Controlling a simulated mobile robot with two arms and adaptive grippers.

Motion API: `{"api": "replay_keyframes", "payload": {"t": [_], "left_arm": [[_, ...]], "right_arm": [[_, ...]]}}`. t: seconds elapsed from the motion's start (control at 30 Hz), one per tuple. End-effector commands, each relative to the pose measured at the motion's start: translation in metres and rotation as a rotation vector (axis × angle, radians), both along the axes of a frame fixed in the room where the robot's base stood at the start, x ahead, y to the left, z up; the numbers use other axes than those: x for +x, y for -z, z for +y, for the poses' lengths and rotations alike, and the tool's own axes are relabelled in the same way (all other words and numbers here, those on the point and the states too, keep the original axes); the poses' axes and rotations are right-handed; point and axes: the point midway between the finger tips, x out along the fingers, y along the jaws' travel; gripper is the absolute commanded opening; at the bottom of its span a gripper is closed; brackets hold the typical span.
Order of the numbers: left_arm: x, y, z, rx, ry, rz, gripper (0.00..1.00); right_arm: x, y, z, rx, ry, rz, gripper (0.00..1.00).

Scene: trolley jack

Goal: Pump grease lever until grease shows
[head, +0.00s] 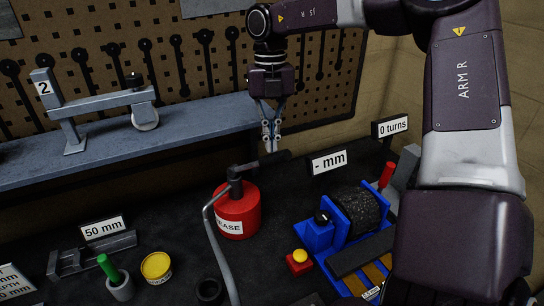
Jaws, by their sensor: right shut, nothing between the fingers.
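A red grease can (240,210) with a partly readable "EASE" label stands on the dark bench. A dark pump head sits on top, with a black lever (258,162) reaching right and a grey hose (214,237) curving down to the bottom edge of the view. The hose's lower end is not clearly visible, and I see no grease there. My right gripper (271,148) points down with its fingers together, just above the lever's outer end. I cannot tell whether they touch. My left gripper is not in view.
A yellow grease tub (156,266), a cup with a green stick (120,287) and a dark ring (210,290) are at front left. A blue fixture (320,238) with a black roller stands right. A "- mm" sign (328,162) stands close behind the lever. A grey shelf (200,116) runs behind.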

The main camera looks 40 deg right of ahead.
Motion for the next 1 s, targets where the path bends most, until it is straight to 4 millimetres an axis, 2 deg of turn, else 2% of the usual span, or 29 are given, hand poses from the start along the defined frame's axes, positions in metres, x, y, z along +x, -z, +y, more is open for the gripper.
{"api": "replay_keyframes", "payload": {"t": [0.17,0.53,1.0], "left_arm": [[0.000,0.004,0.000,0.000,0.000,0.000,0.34],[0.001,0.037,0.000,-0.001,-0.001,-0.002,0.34],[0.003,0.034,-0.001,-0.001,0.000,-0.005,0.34]], "right_arm": [[-0.001,0.005,0.000,0.000,0.000,0.002,0.00],[0.000,0.045,0.000,0.000,0.001,0.001,0.00],[0.000,0.044,-0.001,0.000,0.001,0.002,0.00]]}}
